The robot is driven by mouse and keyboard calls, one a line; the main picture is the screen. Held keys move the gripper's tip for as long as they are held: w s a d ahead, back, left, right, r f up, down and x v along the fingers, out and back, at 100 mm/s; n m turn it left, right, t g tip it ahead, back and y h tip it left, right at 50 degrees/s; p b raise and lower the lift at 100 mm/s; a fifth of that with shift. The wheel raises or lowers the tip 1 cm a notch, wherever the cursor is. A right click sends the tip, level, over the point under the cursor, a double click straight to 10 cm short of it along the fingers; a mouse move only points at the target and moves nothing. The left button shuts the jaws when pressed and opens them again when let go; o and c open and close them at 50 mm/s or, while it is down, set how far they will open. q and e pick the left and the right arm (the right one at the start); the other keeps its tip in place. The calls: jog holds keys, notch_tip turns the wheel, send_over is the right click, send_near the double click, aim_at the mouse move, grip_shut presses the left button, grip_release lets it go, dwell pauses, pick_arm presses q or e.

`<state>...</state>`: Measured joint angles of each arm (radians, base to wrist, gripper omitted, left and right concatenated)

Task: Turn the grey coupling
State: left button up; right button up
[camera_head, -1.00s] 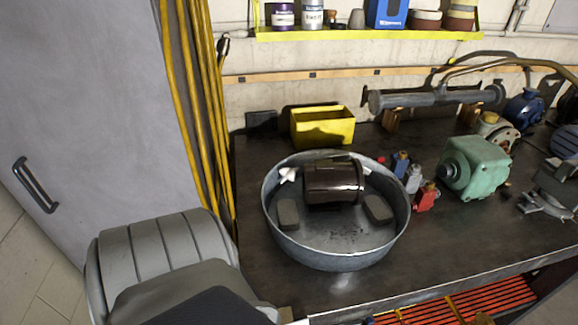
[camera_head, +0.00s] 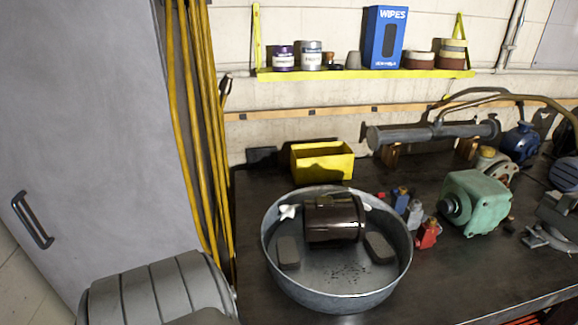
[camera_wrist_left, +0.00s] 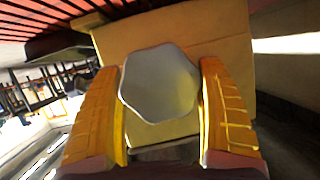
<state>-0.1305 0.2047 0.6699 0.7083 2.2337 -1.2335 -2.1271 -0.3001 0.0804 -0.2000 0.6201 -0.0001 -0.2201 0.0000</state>
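In the left wrist view, a pale grey hexagonal piece (camera_wrist_left: 158,82), which looks like the grey coupling, sits between the two yellow ridged fingers of my left gripper (camera_wrist_left: 161,100). Its sides meet both fingers, so the gripper looks shut on it. Its flat hexagonal face is toward the camera, with a yellow tint at the lower right. A tan block or box face (camera_wrist_left: 185,35) is behind it. Neither gripper shows in the head view. My right gripper is not in view.
On the dark bench (camera_head: 262,215), a round metal tub (camera_head: 335,298) holds a dark motor (camera_head: 334,219). A yellow bin (camera_head: 322,161) stands behind it. Small red, grey and blue parts (camera_head: 414,213) and a green motor (camera_head: 478,203) are to the right. Red slats (camera_wrist_left: 60,20) cross the wrist view's top.

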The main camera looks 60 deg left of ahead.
pick_arm(q)
jog(key=c, duration=0.8)
jog(key=shift+o, duration=0.2)
jog(key=shift+n+g+h, duration=0.4)
jog(key=shift+n+h, duration=0.4)
jog(key=shift+n, duration=0.4)
jog(key=shift+n+h, duration=0.4)
jog(key=shift+n, duration=0.2)
jog(key=shift+c, duration=0.2)
jog(key=o, duration=1.3)
jog(key=v, duration=1.2)
jog(key=shift+a+r, duration=0.1)
jog(key=shift+r, duration=0.05)
jog(key=shift+w, duration=0.1)
